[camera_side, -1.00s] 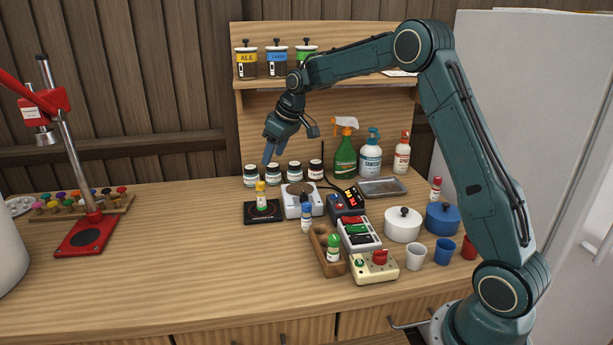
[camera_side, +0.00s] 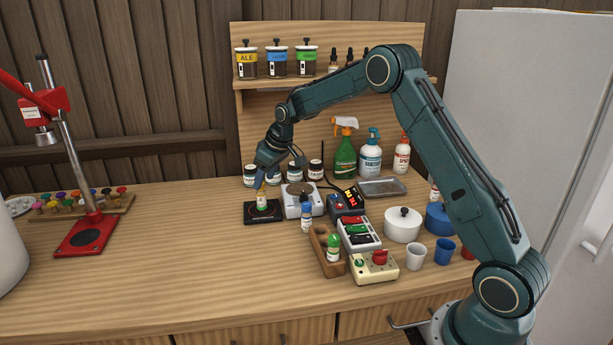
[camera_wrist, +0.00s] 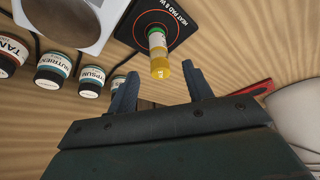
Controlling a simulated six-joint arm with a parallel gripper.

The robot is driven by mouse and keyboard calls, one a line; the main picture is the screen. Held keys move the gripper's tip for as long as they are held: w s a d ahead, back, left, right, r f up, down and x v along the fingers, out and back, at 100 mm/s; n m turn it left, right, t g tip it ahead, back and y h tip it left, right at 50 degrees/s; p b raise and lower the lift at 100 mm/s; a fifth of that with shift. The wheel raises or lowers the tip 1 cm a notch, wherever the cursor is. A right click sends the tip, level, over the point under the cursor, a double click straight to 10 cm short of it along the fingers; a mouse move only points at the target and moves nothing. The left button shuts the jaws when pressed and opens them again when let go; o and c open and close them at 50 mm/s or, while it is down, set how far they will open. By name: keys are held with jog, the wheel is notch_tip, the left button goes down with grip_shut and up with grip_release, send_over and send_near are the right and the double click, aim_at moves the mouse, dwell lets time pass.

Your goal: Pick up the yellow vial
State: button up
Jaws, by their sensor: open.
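The yellow vial (camera_side: 261,198) has a yellow cap and a green-and-white label, and stands upright on the black heat pad (camera_side: 250,218). In the wrist view the vial (camera_wrist: 160,69) shows cap first, just beyond the fingertips and roughly between them, with the heat pad (camera_wrist: 178,14) behind it. My gripper (camera_side: 265,183) is right above the vial, its fingers near the cap.
A scale (camera_side: 297,207) stands close to the right of the pad. Several dark jars (camera_side: 250,174) line up behind. A blue-capped vial (camera_side: 306,217) and a wooden rack (camera_side: 327,262) with a green-capped vial (camera_side: 333,247) are to the right.

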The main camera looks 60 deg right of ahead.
jog(key=shift+x, duration=2.55)
grip_shut()
jog(key=shift+r, duration=0.1)
notch_tip(320, 180, up, 20)
